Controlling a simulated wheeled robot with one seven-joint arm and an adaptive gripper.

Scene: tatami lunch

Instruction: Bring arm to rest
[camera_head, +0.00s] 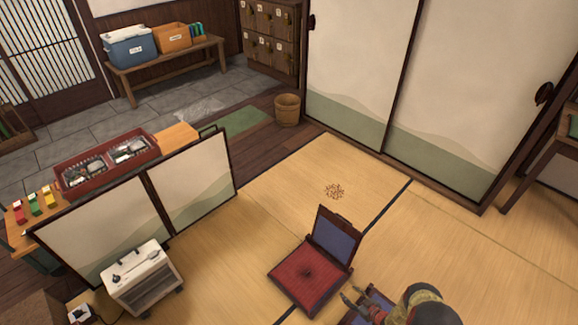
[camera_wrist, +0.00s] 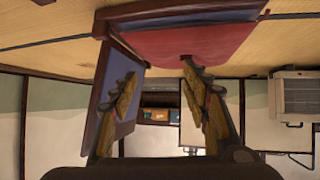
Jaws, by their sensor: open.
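My gripper (camera_head: 356,299) shows at the bottom of the head view, just right of a low floor chair. In the wrist view my gripper (camera_wrist: 160,74) has its two fingers spread apart with nothing between them. My dark arm end with yellowish parts is cut off by the lower edge of the head view. The floor chair (camera_head: 336,236) has a dark wooden frame and a red cushion (camera_head: 300,277). The wrist view is upside down, and the red cushion (camera_wrist: 192,44) shows at its top, beyond the fingers.
A second dark floor seat lies partly hidden under my gripper. A white-topped cabinet (camera_head: 143,277) with a ladle stands before a low folding screen (camera_head: 200,190). Sliding doors (camera_head: 350,70) close off the back. Open tatami (camera_head: 270,200) lies left of and behind the chair.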

